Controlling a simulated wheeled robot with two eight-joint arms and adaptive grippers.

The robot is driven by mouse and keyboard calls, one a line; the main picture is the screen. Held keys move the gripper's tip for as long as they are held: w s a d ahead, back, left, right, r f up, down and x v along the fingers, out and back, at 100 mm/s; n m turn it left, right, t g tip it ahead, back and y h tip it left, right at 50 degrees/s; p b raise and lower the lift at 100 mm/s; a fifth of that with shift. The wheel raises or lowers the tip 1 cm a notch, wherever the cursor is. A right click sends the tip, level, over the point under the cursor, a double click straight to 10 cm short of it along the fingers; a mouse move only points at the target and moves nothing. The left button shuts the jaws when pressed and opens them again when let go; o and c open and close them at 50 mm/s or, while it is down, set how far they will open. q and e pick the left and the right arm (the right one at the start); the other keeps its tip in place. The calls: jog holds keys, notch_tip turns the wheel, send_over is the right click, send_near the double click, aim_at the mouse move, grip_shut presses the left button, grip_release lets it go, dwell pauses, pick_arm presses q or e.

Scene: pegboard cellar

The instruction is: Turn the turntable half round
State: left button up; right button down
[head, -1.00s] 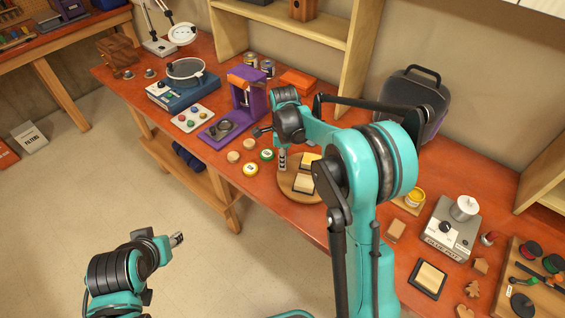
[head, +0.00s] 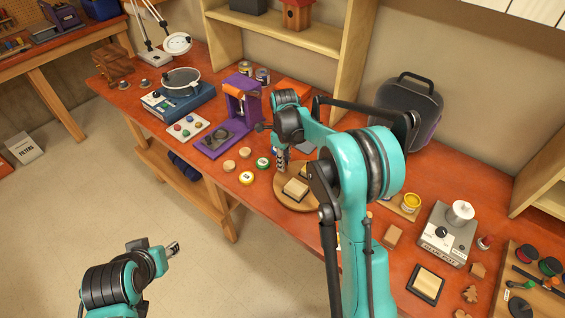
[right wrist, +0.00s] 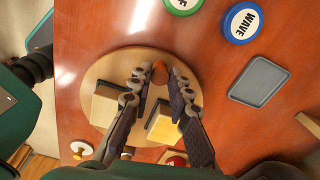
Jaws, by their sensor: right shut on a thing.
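The turntable is a round wooden disc (head: 280,191) on the red bench, with pale blocks on it. One block (head: 295,187) shows clearly in the head view. The right wrist view shows the disc (right wrist: 98,76) with two pale blocks, one (right wrist: 104,106) left of my fingers and one (right wrist: 162,124) partly behind them. My right gripper (head: 282,167) reaches down at the disc's far left edge. In the right wrist view its fingers (right wrist: 159,76) are shut around a small orange-brown knob (right wrist: 160,70) near the rim. My left gripper (head: 174,248) hangs over the floor, apart from the bench; its opening is unclear.
A grey tray (right wrist: 259,82) lies near the disc. A glue pot (head: 447,232) stands at right.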

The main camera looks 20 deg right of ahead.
jog(key=shift+d, duration=0.15)
dwell(0.4)
jog(key=c, duration=1.4)
grip_release()
jog(key=shift+w, duration=0.1)
notch_tip(320, 180, up, 12)
